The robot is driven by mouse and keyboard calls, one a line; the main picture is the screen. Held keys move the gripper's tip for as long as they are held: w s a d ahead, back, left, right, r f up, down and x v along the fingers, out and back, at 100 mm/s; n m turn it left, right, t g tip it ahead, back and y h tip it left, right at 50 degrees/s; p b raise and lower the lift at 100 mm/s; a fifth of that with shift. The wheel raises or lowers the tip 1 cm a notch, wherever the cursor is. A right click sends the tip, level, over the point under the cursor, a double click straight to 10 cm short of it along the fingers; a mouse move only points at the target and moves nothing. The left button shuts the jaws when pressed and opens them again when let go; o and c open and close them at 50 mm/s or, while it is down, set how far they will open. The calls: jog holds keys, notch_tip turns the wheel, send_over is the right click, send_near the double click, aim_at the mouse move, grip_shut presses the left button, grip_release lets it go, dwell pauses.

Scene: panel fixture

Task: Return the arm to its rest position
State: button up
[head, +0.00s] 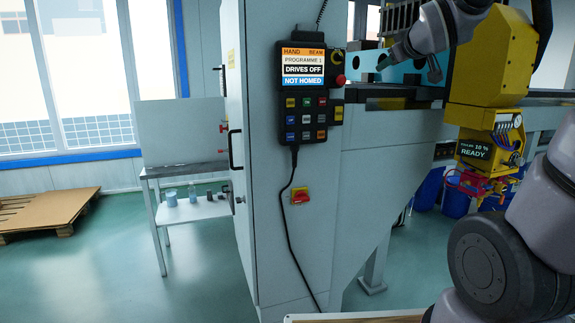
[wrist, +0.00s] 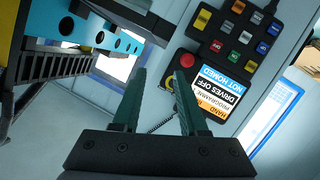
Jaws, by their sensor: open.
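My gripper (head: 410,68) is at the upper right of the head view, to the right of the hand pendant (head: 304,95). Its two fingers stand apart with nothing between them in the wrist view (wrist: 160,78). My arm comes in from the right edge of the head view, raised and bent. The pendant hangs on the front of the grey cabinet (head: 370,175). Its screen reads "PROGRAMME 1", "DRIVES OFF" and "NOT HOMED". In the wrist view the pendant (wrist: 262,42) appears inverted beyond the right finger, and no contact shows.
A red emergency button (head: 340,80) sits at the pendant's right edge. A yellow machine head (head: 490,60) and blue beam (head: 372,62) are near my arm. The floor at left is open beside a pallet (head: 45,213).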

jog(key=s+a+f+m+g, duration=0.1)
jog(key=s+f+m+g, duration=0.1)
jog(key=s, duration=0.5)
jog(key=s+a+f+m+g+y, duration=0.1)
jog(key=s+f+m+g, duration=0.2)
jog(key=s, duration=0.5)
jog(key=s+a+f+m+g, duration=0.1)
jog(key=s+f+m, duration=0.3)
jog(key=s, duration=0.4)
jog(key=shift+f+m+g, duration=0.3)
jog(key=shift+f+g, duration=0.15)
jog(key=shift+g, duration=0.45)
